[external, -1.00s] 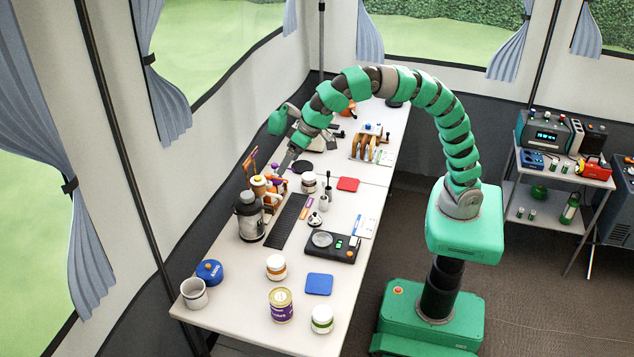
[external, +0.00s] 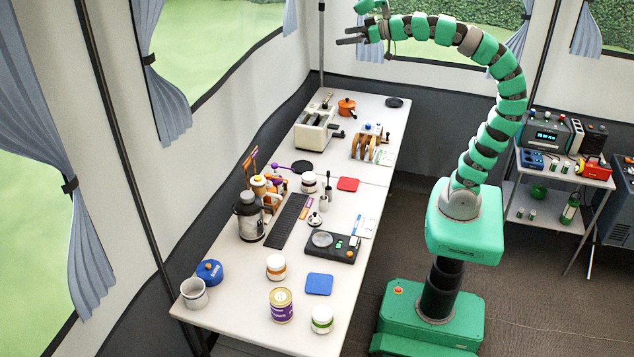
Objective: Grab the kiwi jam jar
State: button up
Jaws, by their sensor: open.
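A white-lidded jar with a green-banded label (external: 322,319) stands upright at the near right corner of the table; its print is too small to read, but its green band fits kiwi. A similar jar with an orange label (external: 276,267) stands further back to its left. A dark jar with a white lid (external: 309,183) stands near the table's middle. My gripper (external: 345,37) is open and empty, high above the far end of the table, far from all the jars.
A purple-and-gold tin (external: 281,305) stands close left of the green-labelled jar. A blue pad (external: 319,284) lies just behind it.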

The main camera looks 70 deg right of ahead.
jog(key=shift+s+d+r+t+h, duration=0.3)
jog(key=shift+s+d+r, duration=0.25)
jog(key=shift+s+d, duration=0.2)
jog(key=c, duration=0.4)
jog(key=shift+w, duration=0.1)
